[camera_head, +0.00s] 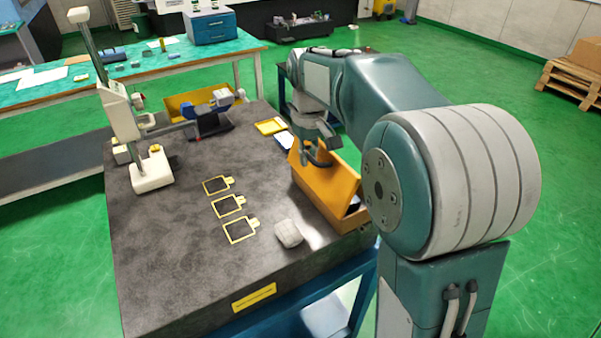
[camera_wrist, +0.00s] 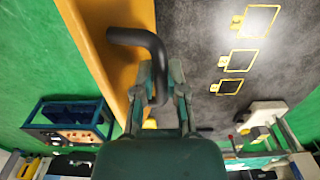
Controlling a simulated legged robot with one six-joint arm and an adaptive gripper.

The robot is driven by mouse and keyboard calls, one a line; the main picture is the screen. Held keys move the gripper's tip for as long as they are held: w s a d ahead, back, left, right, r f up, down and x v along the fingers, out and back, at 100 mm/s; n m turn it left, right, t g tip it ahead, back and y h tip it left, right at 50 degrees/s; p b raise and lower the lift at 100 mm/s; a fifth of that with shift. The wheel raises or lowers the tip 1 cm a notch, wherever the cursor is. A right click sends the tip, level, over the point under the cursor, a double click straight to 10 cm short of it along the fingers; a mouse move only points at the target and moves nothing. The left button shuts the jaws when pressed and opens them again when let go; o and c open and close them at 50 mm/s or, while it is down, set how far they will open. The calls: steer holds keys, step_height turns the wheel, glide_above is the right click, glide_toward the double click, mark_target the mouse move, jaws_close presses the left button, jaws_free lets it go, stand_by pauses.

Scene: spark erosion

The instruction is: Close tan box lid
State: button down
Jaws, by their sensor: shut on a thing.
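The tan box (camera_head: 318,205), orange-yellow in the picture, stands at the right edge of the dark stone table. Its lid (camera_head: 335,177) is tilted, and a dark gap shows between lid and box at the right end. A dark curved handle (camera_wrist: 140,38) sticks out from the lid. My gripper (camera_head: 316,153) is at the lid's upper left part. In the wrist view my gripper (camera_wrist: 166,85) has its fingers closed around the handle's end. The box's inside is mostly hidden.
A pale grey rounded object (camera_head: 289,233) lies on the table (camera_head: 190,270) left of the box. Yellow outlined marks (camera_head: 229,206) lie further left. A height gauge (camera_head: 152,170) stands at the far left. A yellow tray (camera_head: 271,126) lies behind the box.

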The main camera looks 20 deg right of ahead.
mark_target(325, 150)
steer(key=shift+w+d, duration=0.25)
steer(key=shift+d, duration=0.8)
steer(key=shift+w+d, duration=0.2)
steer(key=shift+d, duration=0.7)
steer(key=shift+f, duration=0.1)
steer(key=shift+w+d+f, duration=0.15)
steer(key=shift+d, duration=0.3)
steer(key=shift+w+d+f, duration=0.15)
steer(key=shift+d, duration=0.3)
